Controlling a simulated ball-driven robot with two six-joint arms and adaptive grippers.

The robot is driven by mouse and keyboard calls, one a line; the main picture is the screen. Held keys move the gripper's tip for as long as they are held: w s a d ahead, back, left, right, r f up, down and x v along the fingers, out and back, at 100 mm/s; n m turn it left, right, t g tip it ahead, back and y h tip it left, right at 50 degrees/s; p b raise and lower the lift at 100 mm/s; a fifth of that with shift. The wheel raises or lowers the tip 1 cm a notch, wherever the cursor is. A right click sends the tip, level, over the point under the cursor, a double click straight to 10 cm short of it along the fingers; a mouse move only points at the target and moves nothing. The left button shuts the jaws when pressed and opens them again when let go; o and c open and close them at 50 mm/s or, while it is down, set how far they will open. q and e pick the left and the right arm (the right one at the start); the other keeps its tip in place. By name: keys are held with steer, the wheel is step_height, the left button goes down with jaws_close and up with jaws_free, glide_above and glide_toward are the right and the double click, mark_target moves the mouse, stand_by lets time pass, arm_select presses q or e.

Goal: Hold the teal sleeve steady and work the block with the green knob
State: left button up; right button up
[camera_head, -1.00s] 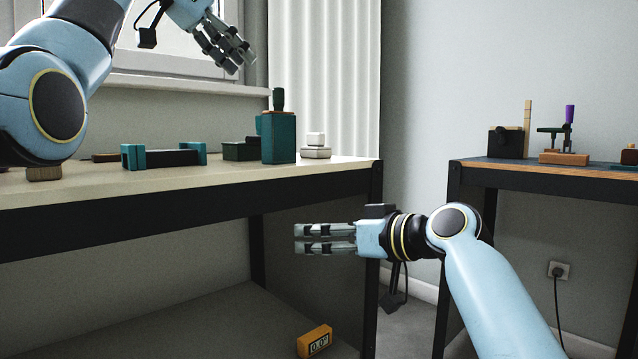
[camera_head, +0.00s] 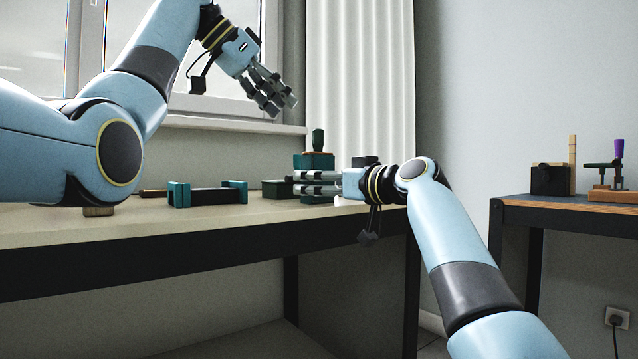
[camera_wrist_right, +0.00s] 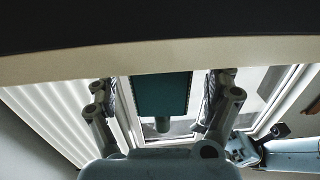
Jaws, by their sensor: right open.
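The teal sleeve (camera_head: 312,161) stands upright on the bench. Its lower part is hidden behind my right gripper (camera_head: 299,183). The green knob (camera_head: 318,139) rises from its top; the block's body is hidden inside the sleeve. In the right wrist view, the sleeve (camera_wrist_right: 162,92) and knob (camera_wrist_right: 163,125) appear upside down between the open fingers of my right gripper (camera_wrist_right: 162,98), with no contact visible. My left gripper (camera_head: 281,106) is open and empty, high above the bench, up and left of the knob.
The bench (camera_head: 120,233) also holds a teal-ended cradle (camera_head: 207,196) and a dark green box (camera_head: 277,189) left of the sleeve. A window sill and curtain (camera_head: 360,80) stand behind. A second bench (camera_head: 560,205) with small fixtures is at right.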

steer(key=shift+x, duration=0.95)
steer(key=shift+c, duration=0.2)
steer(key=c, duration=1.6)
jaws_close()
steer(key=shift+f, duration=0.35)
